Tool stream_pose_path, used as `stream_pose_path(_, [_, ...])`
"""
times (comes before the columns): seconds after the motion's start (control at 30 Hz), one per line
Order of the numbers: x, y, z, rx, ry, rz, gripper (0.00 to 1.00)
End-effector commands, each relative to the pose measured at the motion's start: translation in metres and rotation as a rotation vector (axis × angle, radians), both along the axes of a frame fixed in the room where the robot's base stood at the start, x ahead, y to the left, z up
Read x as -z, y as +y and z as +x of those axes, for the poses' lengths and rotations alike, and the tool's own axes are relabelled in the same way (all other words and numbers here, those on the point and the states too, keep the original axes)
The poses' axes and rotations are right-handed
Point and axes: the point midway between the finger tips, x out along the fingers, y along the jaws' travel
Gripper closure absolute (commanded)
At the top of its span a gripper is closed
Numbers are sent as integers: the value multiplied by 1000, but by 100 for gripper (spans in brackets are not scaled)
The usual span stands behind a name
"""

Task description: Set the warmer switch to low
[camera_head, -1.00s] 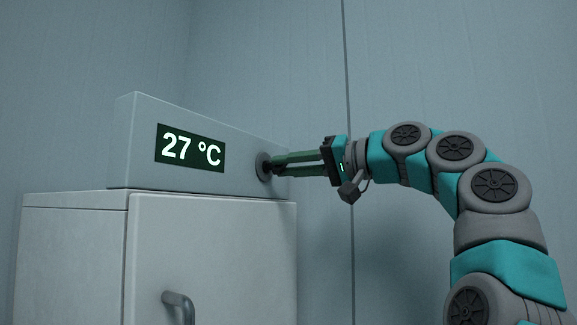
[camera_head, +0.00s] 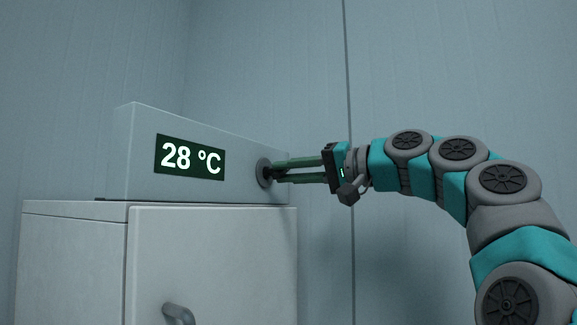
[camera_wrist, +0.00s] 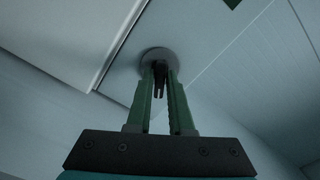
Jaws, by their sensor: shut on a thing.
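The warmer's control panel (camera_head: 140,160) is a grey box on top of a cabinet, with a lit display (camera_head: 190,157) reading 28 °C. The switch (camera_head: 264,172) is a dark round knob at the panel's right end. It also shows in the wrist view, with a grey round base (camera_wrist: 159,57) and a dark middle part (camera_wrist: 159,74). My gripper (camera_head: 277,172) has green fingers and is shut on the switch's middle part. In the wrist view the fingertips (camera_wrist: 160,80) sit on both sides of it. The switch's markings cannot be seen.
The cabinet (camera_head: 215,250) below has a door with a grey handle (camera_head: 178,313). A plain panelled wall (camera_head: 420,70) stands behind.

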Motion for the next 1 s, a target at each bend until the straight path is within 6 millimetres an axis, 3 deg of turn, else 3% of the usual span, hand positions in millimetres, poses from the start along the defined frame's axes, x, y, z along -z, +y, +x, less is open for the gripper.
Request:
stream_pose_path(0.5, [-1, -1, 0, 5, 28, 24, 100])
stream_pose_path(0.53, [-1, -1, 0, 5, 28, 24, 78])
stream_pose_path(0.73, [-1, -1, 0, 3, 30, 22, 56])
stream_pose_path(1.0, [0, -1, 0, 3, 30, 22, 55])
